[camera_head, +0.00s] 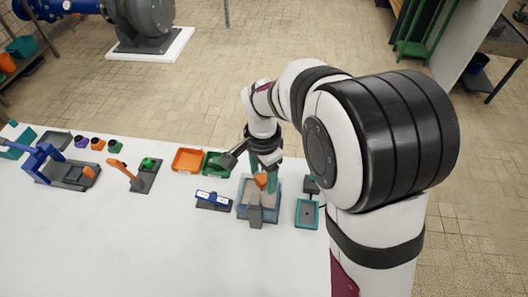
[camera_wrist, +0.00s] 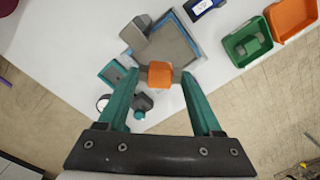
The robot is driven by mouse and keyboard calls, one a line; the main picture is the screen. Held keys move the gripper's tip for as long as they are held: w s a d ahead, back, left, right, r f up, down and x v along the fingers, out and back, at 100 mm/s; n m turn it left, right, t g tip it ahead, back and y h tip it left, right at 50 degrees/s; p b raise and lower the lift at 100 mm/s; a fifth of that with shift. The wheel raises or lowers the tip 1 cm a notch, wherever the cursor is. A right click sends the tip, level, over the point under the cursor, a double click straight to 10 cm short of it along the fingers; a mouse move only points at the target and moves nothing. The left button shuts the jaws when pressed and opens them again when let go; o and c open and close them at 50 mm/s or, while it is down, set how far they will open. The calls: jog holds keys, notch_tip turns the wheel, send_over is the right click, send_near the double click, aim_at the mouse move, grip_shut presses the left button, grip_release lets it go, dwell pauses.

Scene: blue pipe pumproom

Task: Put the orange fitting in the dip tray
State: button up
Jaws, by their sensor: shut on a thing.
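My gripper (camera_head: 262,177) has teal fingers, which also show in the wrist view (camera_wrist: 161,74). It is shut on the orange fitting (camera_wrist: 160,75), which has grey ends between the fingertips. The fitting (camera_head: 261,180) is also visible in the head view, in front of a grey tray with a blue rim (camera_head: 243,191). This looks like the dip tray, though I cannot be sure. In the wrist view the fitting overlaps the near edge of this tray (camera_wrist: 168,48). The gap in height between them is hard to judge.
An orange bin (camera_head: 188,160) and a green bin (camera_head: 213,169) stand left of the gripper. A blue-and-dark block (camera_head: 213,201) lies left of the tray. A teal tray (camera_head: 307,214) lies to its right. The white table (camera_head: 130,240) is clear at the front left.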

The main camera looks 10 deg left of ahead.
aim_at(259, 185)
jog(key=shift+a+f, duration=0.25)
jog(key=shift+f, duration=0.9)
jog(key=shift+a+f, duration=0.2)
jog(key=shift+f, duration=0.95)
jog(key=o, duration=1.5)
jog(key=shift+f, duration=0.15)
